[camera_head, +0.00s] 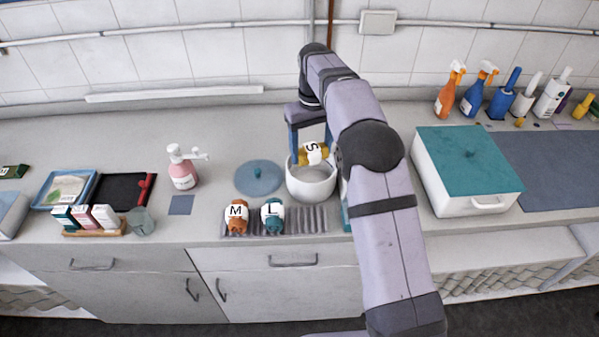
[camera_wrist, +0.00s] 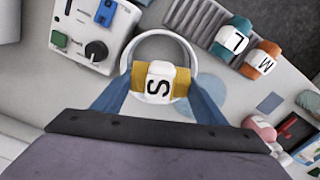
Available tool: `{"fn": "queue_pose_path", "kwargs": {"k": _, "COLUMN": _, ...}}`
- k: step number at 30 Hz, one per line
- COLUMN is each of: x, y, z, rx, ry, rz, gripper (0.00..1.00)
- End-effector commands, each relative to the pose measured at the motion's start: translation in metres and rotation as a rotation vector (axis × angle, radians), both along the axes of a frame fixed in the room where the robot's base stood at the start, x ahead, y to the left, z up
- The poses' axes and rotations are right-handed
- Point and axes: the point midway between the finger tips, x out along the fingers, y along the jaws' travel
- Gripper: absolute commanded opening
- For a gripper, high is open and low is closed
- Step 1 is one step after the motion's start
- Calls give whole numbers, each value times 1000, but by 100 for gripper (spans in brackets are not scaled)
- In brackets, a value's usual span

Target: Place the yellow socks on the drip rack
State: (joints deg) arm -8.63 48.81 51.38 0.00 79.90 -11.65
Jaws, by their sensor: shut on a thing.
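The yellow socks (camera_head: 313,152) are a small bundle with a white band marked S. My gripper (camera_head: 309,150) is shut on them at the white pot (camera_head: 311,186), over its opening. In the wrist view the yellow socks (camera_wrist: 158,82) sit between the two blue fingers of my gripper (camera_wrist: 156,88), with the pot's round rim (camera_wrist: 160,34) around and behind them. The drip rack (camera_head: 305,219) is a grey ribbed strip in front of the pot. Orange socks marked M (camera_head: 237,217) and teal socks marked L (camera_head: 273,216) lie on its left part; its right part looks bare.
A blue round lid (camera_head: 259,177) lies left of the pot. A pink pump bottle (camera_head: 184,170) stands farther left. A white box with a teal top (camera_head: 465,165) is at right. A device with a black knob (camera_wrist: 95,50) stands beside the pot in the wrist view.

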Motion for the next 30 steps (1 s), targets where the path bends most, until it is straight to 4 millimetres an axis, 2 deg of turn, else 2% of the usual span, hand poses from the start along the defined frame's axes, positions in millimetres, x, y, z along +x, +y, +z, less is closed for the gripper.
{"fn": "queue_pose_path", "kwargs": {"k": 17, "x": 4, "y": 15, "z": 50, "rx": 1, "ry": -5, "rz": 25, "gripper": 44}}
{"fn": "queue_pose_path", "kwargs": {"k": 18, "x": 1, "y": 17, "z": 60, "rx": 1, "ry": -6, "rz": 30, "gripper": 44}}
{"fn": "queue_pose_path", "kwargs": {"k": 21, "x": -7, "y": 19, "z": 71, "rx": 1, "ry": -4, "rz": 37, "gripper": 44}}
{"fn": "queue_pose_path", "kwargs": {"k": 30, "x": -29, "y": 22, "z": 82, "rx": 1, "ry": -2, "rz": 50, "gripper": 44}}
